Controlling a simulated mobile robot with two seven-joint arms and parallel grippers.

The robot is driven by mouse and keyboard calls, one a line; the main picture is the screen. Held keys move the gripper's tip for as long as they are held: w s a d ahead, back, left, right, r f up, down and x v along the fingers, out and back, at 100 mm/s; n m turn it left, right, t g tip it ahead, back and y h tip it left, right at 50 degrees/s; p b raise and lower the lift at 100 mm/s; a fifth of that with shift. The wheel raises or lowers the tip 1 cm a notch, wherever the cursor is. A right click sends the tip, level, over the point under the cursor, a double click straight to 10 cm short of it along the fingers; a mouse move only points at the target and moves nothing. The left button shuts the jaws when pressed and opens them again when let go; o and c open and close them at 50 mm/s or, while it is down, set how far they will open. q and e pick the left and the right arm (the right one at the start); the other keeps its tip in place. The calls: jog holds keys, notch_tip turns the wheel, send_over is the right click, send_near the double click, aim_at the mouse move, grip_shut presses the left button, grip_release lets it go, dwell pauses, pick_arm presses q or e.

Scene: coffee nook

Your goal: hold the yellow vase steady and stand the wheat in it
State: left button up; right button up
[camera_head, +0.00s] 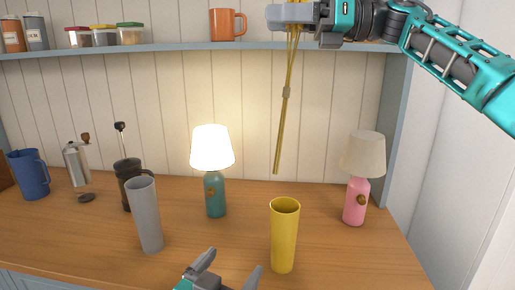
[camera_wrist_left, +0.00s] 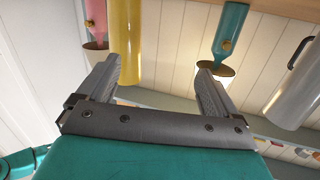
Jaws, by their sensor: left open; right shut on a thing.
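The yellow vase (camera_head: 284,238) stands upright on the counter, its mouth open at the top. My left gripper (camera_head: 228,266) is open and empty, low and to the left of the vase, apart from it. In the left wrist view the vase (camera_wrist_left: 126,38) shows beyond the left finger of my open gripper (camera_wrist_left: 158,78). My right gripper (camera_head: 291,14) is shut on the wheat (camera_head: 282,125), whose stalks hang down, slightly tilted. Their lower end is above and a little left of the vase mouth. The top of the wheat is out of view.
A grey vase (camera_head: 146,215), a lit teal lamp (camera_head: 215,194), a pink lamp (camera_head: 356,202), a French press (camera_head: 129,175), a grinder (camera_head: 76,165) and a blue pitcher (camera_head: 31,174) stand on the counter (camera_head: 335,248). An orange mug (camera_head: 224,25) is on the shelf (camera_head: 160,47).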

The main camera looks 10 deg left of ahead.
aim_at(290, 211)
pick_arm(q)
jog(key=d+r+h, duration=0.3)
jog(key=d+r, duration=0.1)
jog(key=d, duration=0.1)
jog(key=shift+y, duration=0.3)
jog(key=x, duration=1.2)
jog(key=shift+w+r, duration=0.25)
jog(key=shift+c, duration=0.2)
jog(key=c, duration=1.1)
